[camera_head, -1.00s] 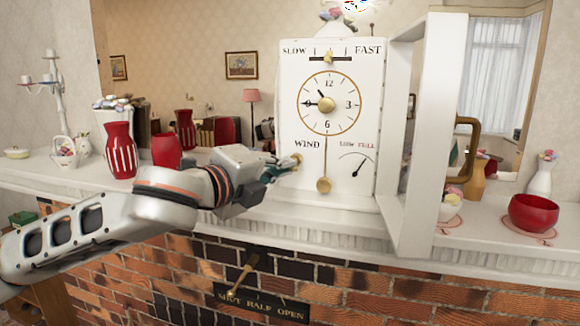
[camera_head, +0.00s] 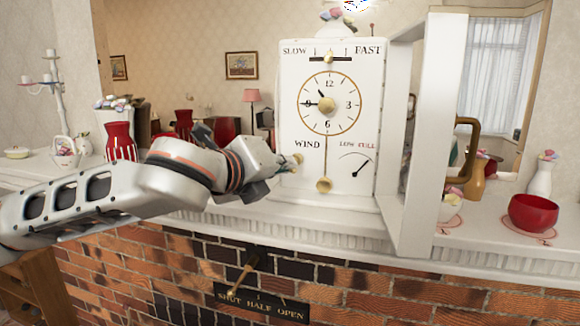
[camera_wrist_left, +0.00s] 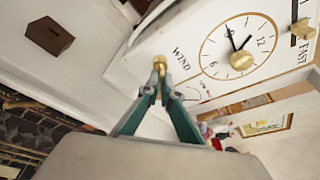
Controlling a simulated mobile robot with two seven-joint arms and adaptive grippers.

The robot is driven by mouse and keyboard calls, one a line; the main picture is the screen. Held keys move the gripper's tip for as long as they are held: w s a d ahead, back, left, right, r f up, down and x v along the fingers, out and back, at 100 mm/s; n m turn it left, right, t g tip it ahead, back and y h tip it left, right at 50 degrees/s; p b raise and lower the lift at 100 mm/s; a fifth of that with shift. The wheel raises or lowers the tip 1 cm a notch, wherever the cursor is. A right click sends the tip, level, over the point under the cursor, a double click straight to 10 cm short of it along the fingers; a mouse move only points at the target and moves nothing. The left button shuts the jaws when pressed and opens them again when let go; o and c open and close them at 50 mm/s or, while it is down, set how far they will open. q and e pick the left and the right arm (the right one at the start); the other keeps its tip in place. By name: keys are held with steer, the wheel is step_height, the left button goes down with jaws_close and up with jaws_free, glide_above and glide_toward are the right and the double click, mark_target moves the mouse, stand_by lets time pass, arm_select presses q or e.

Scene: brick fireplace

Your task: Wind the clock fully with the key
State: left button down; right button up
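The white mantel clock (camera_head: 350,110) stands upright on the mantel, its face also tilted in the left wrist view (camera_wrist_left: 212,75). Its glazed front door (camera_head: 437,130) is swung open to the right. The brass key (camera_head: 297,159) is at the WIND mark on the clock's left; it also shows in the left wrist view (camera_wrist_left: 159,63). My left gripper (camera_wrist_left: 158,95) has its green fingers closed together around the key's near end. In the head view the wrist hides most of the fingers. My right gripper is not seen.
A brass pendulum bob (camera_head: 323,185) hangs at the clock's lower front. A striped red vase (camera_head: 120,140) stands left, behind my arm; a red bowl (camera_head: 534,212) stands right. A brass lever (camera_head: 243,272) is on the brick front below the mantel (camera_head: 330,235).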

arm_select(q)
steer(key=m, duration=0.1)
steer(key=m+y, duration=0.1)
steer(key=shift+d+r+m, duration=0.15)
steer(key=shift+r+m, duration=0.1)
steer(key=shift+m, duration=0.05)
steer(key=shift+w+f+m+y, duration=0.1)
steer(key=shift+m+y, duration=0.3)
steer(key=shift+m, duration=0.1)
